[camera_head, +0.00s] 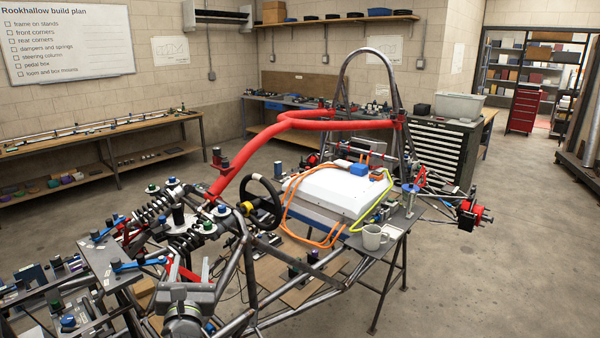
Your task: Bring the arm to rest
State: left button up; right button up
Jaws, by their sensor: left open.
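My left gripper (187,273) is at the bottom left of the head view, seen from behind, with its grey body low in the picture. It is open, and I see nothing held in it. It appears in front of the tube chassis (333,283), near the front dampers and springs (155,206). I cannot tell whether it touches any part there. My right gripper is out of view.
Red padded tubes (285,130) and a dark hoop (385,62) rise above the chassis. A white box (335,192) with orange cables sits inside it. A mug (372,238) stands on a side plate. A cluttered low surface (40,290) lies left. Open floor (510,270) is right.

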pick_arm(q)
jog(key=s+d+r+m+t+h, duration=0.2)
jog(key=s+r+m+t+h, duration=0.15)
jog(key=s+m, duration=0.5)
jog(key=s+d+f+m+g+h, duration=0.45)
jog(key=d+m+h, duration=0.25)
jog(key=m+h, duration=0.7)
jog(key=s+f+m+g+y, duration=0.55)
jog(key=s+f+m, duration=0.35)
jog(key=f+m, duration=0.25)
jog(key=s+a+f+m+g+y, duration=0.1)
jog(key=s+a+f+g+y, duration=0.4)
jog(key=s+a, duration=0.25)
jog(key=s+a+f+m+g+y, duration=0.1)
jog(key=s+a+f+g+y, duration=0.4)
jog(key=s, duration=0.4)
notch_tip(320, 180, down, 32)
jog(key=a+h+b, duration=0.1)
jog(key=a+b, duration=0.1)
jog(key=b, duration=0.6)
jog(key=s+f+b, duration=0.3)
jog(key=s+f, duration=0.4)
jog(key=f, duration=0.4)
jog(key=s+d+f+g+b, duration=0.1)
jog(key=s+f+b, duration=0.2)
jog(key=s+f, duration=0.5)
notch_tip(320, 180, down, 3)
jog(key=shift+d+r+h, duration=0.1)
jog(key=shift+d+h, duration=0.2)
jog(key=shift+h, duration=0.1)
